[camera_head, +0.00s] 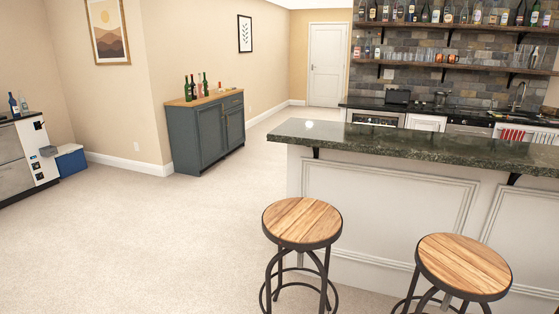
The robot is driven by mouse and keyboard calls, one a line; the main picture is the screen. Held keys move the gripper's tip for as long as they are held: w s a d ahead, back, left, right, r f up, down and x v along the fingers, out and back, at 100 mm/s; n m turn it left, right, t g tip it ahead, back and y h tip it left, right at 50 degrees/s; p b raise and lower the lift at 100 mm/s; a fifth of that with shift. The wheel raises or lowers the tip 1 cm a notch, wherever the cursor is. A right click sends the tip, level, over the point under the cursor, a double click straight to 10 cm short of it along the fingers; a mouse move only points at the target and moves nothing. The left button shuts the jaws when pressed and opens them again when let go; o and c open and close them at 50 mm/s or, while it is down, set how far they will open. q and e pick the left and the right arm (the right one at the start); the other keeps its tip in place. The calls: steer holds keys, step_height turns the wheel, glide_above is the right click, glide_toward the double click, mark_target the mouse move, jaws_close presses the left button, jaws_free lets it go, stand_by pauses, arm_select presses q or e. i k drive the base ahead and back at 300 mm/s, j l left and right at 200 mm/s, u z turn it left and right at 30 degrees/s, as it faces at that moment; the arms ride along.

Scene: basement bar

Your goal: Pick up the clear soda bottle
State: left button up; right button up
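I cannot single out the clear soda bottle with certainty. A small pale bottle (23,103) stands beside a dark blue bottle (13,104) on the unit at the far left; it is too small to identify. Several bottles, mostly green, stand on the grey sideboard's wooden top, among them a green bottle (206,85) and a paler one (199,89). Several more bottles line the upper wall shelf, such as a pale one (436,13). All are far from me. Neither of my grippers is in view.
The stone-topped bar counter (430,146) fills the right side, with two wooden-topped stools (302,222) (463,265) in front. The grey sideboard (208,133) stands against the wall. A blue box (71,161) sits at the left. Carpet (150,235) is clear at left and centre.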

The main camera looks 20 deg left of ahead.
mark_target(23, 106)
steer(key=i+j+u, duration=0.2)
steer(key=j, duration=0.2)
steer(key=j+u, duration=0.2)
steer(key=j, duration=0.25)
steer(key=i+j+u, duration=0.25)
steer(key=j+u, duration=0.15)
steer(key=i+j+u, duration=0.6)
steer(key=j+u, duration=0.25)
steer(key=i+j+u, duration=0.1)
steer(key=i+u, duration=0.7)
steer(key=i, duration=5.1)
steer(key=i+z, duration=0.2)
steer(key=i, duration=0.2)
steer(key=i+j+z, duration=0.15)
steer(key=i, duration=0.25)
steer(key=i+j+z, duration=0.2)
steer(key=i, duration=0.2)
